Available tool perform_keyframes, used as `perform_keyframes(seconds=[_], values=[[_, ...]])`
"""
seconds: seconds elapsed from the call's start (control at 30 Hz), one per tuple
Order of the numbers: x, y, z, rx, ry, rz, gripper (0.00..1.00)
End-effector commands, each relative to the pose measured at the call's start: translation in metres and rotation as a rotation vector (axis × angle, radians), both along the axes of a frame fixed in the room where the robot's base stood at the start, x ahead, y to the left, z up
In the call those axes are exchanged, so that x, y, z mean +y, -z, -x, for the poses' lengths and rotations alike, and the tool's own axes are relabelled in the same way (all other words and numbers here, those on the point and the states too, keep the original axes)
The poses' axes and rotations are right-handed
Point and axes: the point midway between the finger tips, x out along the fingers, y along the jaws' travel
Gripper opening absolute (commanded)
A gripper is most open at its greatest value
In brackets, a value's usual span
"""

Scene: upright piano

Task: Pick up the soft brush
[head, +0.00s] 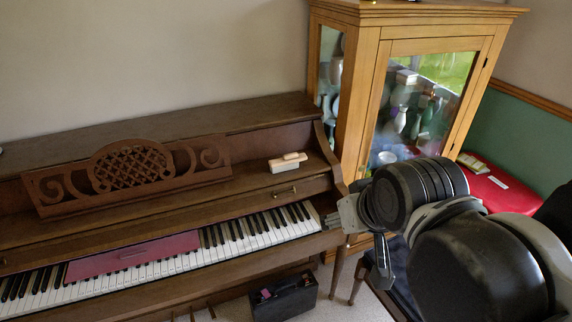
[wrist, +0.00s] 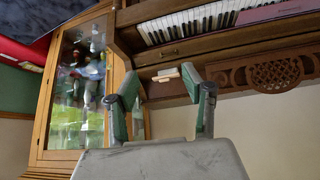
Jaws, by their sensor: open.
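A small pale, cream-and-wood object, which looks like the soft brush (head: 287,162), lies on the ledge at the right end of the piano. It also shows in the wrist view (wrist: 166,75), beyond and between my fingers. Its bristles are too small to make out. My gripper (wrist: 161,78) is open with its green-padded fingers apart and nothing between them. In the head view my gripper is to the right of the piano's right end, lower in the picture than the brush and apart from it.
The upright piano (head: 150,122) has a carved music stand (head: 125,170) and a red cloth (head: 130,256) over some keys. A glass-fronted wooden cabinet (head: 370,80) stands close behind its right end. A dark box (head: 284,299) is on the floor below. The piano top is clear.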

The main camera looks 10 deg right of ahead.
Motion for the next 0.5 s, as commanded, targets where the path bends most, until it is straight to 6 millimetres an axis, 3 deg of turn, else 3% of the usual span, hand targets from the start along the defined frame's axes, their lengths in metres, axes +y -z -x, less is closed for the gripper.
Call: perform_keyframes(seconds=[0.33,0.5], values=[[0.000,-0.002,-0.003,0.004,-0.008,0.006,0.51],[0.000,-0.020,-0.025,0.032,-0.073,0.051,0.51]])
